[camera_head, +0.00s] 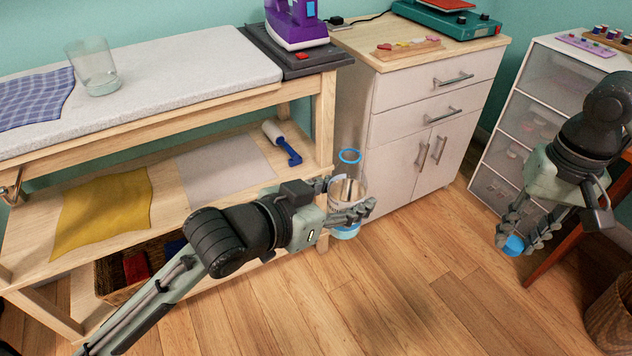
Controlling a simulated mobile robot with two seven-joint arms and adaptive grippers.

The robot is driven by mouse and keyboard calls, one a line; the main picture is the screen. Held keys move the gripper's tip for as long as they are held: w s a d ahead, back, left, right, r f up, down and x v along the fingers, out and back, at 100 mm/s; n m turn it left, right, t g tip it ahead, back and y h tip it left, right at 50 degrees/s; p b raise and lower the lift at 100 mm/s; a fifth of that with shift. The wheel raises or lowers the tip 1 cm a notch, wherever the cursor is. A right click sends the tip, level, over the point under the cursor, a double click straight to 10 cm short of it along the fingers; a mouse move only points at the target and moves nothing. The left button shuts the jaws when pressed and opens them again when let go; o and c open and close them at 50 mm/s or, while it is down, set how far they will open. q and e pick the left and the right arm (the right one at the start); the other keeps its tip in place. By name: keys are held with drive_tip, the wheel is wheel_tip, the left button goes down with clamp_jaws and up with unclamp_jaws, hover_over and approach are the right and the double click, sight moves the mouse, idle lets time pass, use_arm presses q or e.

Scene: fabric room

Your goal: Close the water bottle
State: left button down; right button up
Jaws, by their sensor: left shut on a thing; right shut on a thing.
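A clear water bottle with a blue neck ring (349,156) and a blue base is in front of the ironing table's right leg. My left gripper (348,200) is shut on the bottle's body and holds it roughly upright above the floor; its fingers hide part of the body. The bottle's top looks open. My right gripper (518,240) is at the right, shut on a small blue cap (514,245), pointing down over the floor. The cap is well apart from the bottle.
The ironing table (170,90) with a glass (93,68) and iron (296,24) is at the left. A white cabinet (425,110) stands behind the bottle. A drawer unit (530,130) and wooden chair or table are at the right. The floor between the grippers is clear.

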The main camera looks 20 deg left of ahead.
use_arm(q)
drive_tip(key=shift+s+d+r+m+g+h, duration=0.15)
drive_tip(key=shift+d+m+g+h, duration=0.4)
drive_tip(key=shift+d, duration=0.6)
drive_tip(key=shift+s+d+r+m+g+h, duration=0.15)
drive_tip(key=shift+d+m+g+h, duration=0.2)
drive_tip(key=shift+d+m+h, duration=0.6)
drive_tip(key=shift+d+f, duration=0.1)
drive_tip(key=shift+f, duration=0.05)
use_arm(e)
drive_tip(key=shift+a, duration=0.1)
drive_tip(key=s+a+r+n, duration=0.2)
drive_tip(key=a+r+n, duration=0.2)
drive_tip(key=a+r, duration=1.6)
drive_tip(key=a, duration=0.3)
drive_tip(key=shift+r+n, duration=0.3)
drive_tip(key=shift+n, duration=0.1)
drive_tip(key=shift+f, duration=0.15)
drive_tip(key=shift+d+f, duration=0.1)
drive_tip(key=shift+f, duration=1.8)
drive_tip(key=shift+f, duration=0.9)
